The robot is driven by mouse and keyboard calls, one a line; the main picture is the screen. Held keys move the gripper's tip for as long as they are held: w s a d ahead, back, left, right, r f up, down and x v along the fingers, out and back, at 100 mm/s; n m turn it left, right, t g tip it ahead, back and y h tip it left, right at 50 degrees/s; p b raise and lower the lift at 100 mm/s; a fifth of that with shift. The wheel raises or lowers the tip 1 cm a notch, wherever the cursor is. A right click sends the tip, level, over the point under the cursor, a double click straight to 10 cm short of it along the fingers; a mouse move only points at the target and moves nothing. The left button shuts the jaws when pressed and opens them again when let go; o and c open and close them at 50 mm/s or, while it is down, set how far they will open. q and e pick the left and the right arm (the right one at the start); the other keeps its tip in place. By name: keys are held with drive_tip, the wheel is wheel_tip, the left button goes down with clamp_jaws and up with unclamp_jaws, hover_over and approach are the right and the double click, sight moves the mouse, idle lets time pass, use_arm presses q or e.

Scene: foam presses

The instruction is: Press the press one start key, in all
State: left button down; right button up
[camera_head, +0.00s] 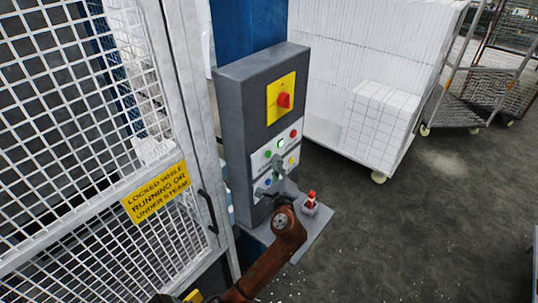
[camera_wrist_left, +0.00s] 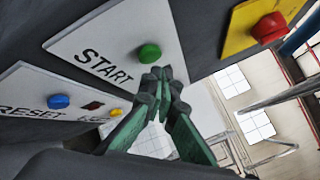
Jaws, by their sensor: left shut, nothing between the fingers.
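The grey control box (camera_head: 243,110) stands beside the cage door. In the left wrist view a round green key (camera_wrist_left: 149,53) sits by the word START on a white plate (camera_wrist_left: 110,40). My left gripper (camera_head: 276,165) is in front of the box's lower plates. Its fingers (camera_wrist_left: 160,76) are shut and empty, with the tips overlapping the green key's lower right edge in the wrist view. I cannot tell whether they touch it. My right gripper is not in view.
A yellow plate with a red rotary switch (camera_head: 283,100) is above. A blue key (camera_wrist_left: 59,101) marks a RESET plate. A small red-topped item (camera_head: 311,198) stands on a grey shelf (camera_head: 316,222). The mesh door (camera_head: 90,130) is left; a white-loaded trolley (camera_head: 345,90) stands behind.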

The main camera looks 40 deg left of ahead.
use_arm(q)
drive_tip(key=shift+d, duration=0.1)
drive_tip(key=shift+s+d, duration=0.2)
drive_tip(key=shift+d, duration=2.2)
